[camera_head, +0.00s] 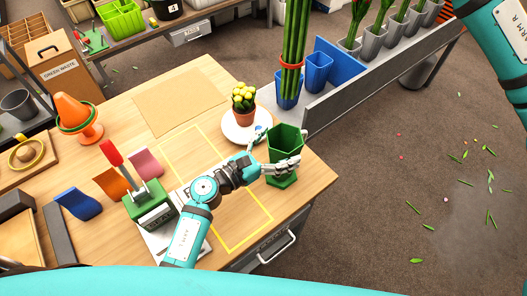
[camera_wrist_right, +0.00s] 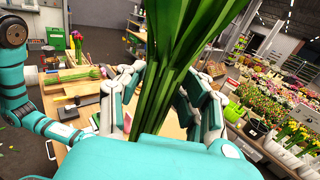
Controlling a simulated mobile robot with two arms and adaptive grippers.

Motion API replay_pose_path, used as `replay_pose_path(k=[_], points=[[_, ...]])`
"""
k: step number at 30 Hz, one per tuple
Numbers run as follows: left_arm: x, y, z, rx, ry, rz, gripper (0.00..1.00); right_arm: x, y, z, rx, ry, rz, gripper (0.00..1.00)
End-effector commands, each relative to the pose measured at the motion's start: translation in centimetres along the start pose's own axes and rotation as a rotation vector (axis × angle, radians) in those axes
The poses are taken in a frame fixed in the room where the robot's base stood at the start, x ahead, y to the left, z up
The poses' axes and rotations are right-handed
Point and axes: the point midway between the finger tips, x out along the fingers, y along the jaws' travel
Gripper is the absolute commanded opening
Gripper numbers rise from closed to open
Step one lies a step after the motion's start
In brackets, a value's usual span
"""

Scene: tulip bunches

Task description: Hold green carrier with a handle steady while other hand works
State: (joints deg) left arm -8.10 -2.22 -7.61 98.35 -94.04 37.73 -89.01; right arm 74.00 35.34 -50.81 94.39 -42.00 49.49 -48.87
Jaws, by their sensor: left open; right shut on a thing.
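A dark green, open-topped six-sided container (camera_head: 286,138) stands on a green base near the right corner of the wooden table; I see no handle on it. My left gripper (camera_head: 278,150) is open at its near side, fingers spread close to its wall; I cannot tell whether they touch. A bright green divided carrier (camera_head: 122,18) is on the back bench, far from my left gripper. In the right wrist view, my right gripper (camera_wrist_right: 172,92) is shut on a bunch of green stems (camera_wrist_right: 158,98). That gripper is outside the head view.
A potted yellow plant (camera_head: 244,104) stands on a white saucer (camera_head: 238,131) beside the green container. A blue bucket (camera_head: 287,101) holds tall stems with a red band. A green press with a red lever (camera_head: 150,205) and an orange cone (camera_head: 78,112) are at left. The yellow-outlined area is mostly clear.

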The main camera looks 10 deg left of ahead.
Motion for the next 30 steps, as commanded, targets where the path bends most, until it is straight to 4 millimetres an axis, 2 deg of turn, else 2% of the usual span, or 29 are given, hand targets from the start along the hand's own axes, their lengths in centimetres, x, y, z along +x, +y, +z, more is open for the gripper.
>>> replay_pose_path(k=[6,14,17,25,30], points=[[1.6,-0.1,0.1,0.0,0.0,-0.001,1.0,0.0,0.0,0.1,-0.001,-0.002,-0.001,0.0],[1.6,-0.1,0.0,0.0,0.0,-0.001,1.0,0.0,0.0,0.1,-0.001,-0.002,-0.001,0.0],[1.6,-0.1,0.0,0.0,0.0,-0.001,0.9,0.0,0.0,0.1,-0.001,-0.002,-0.001,0.0],[1.6,-0.1,0.0,0.0,0.0,-0.001,0.54,0.0,0.0,0.1,-0.001,-0.002,-0.001,0.0],[1.6,-0.1,0.0,0.0,0.0,-0.001,0.51,0.0,0.0,0.1,-0.001,-0.002,-0.001,0.0]])
